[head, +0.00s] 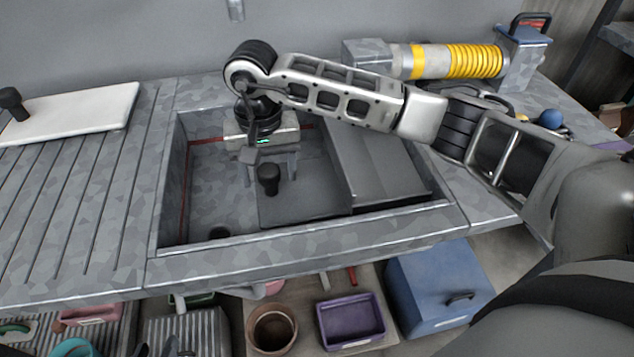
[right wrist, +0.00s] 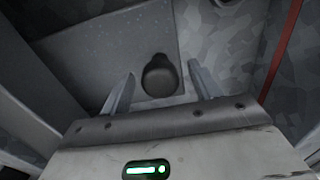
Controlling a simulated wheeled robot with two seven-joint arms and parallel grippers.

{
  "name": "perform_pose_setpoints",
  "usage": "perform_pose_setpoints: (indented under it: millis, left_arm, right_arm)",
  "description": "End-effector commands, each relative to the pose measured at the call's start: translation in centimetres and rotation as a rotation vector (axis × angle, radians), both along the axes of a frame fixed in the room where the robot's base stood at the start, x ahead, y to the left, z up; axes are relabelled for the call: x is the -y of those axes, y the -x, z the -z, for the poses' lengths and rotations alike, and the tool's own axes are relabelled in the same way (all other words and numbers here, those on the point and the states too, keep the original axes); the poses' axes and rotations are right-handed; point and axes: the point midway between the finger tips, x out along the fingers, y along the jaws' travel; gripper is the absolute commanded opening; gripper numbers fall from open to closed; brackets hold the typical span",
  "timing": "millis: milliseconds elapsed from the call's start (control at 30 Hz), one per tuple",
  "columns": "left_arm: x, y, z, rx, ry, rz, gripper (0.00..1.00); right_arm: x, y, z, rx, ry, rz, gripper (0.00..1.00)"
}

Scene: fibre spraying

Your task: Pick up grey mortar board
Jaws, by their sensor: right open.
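The grey mortar board (head: 305,200) lies in the sink, a flat dark grey plate with a black knob handle (head: 268,182) near its left end. In the right wrist view the board (right wrist: 95,55) fills the upper left, and the knob (right wrist: 160,80) shows between the fingers. My right gripper (head: 268,172) points down into the sink above the knob. It is open, one finger on each side of the knob, with no clear contact. It also shows in the right wrist view (right wrist: 159,84). My left gripper is not in view.
The sink (head: 300,240) has raised stone rims around the board. A grey box-like block (head: 375,165) stands in its right part. A white board (head: 75,113) with a black knob lies on the left drainer. A yellow-ringed cylinder (head: 450,61) lies behind my arm. Containers stand below the counter.

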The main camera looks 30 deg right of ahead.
Motion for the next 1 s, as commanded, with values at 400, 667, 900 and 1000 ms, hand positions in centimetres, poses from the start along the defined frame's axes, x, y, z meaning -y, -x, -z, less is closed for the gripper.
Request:
perform_pose_setpoints:
  millis: [400, 667, 900, 1000]
  left_arm:
    - [0.0, 0.0, 0.0, 0.000, -0.001, -0.001, 0.36]
    - [0.0, 0.0, 0.0, 0.000, -0.001, -0.001, 0.36]
    - [0.0, -0.1, 0.4, 0.001, -0.002, -0.001, 0.36]
    - [0.0, -0.1, 0.6, 0.006, -0.002, -0.001, 0.36]
  right_arm:
    - [0.0, 0.0, 0.0, 0.000, 0.000, 0.000, 0.01]
    - [0.0, 0.0, -0.1, 0.001, 0.000, 0.000, 0.00]
    - [0.0, -0.1, -1.4, 0.005, 0.000, 0.001, 0.00]
    - [-1.4, -1.2, -1.2, 0.002, -0.002, -0.001, 0.00]
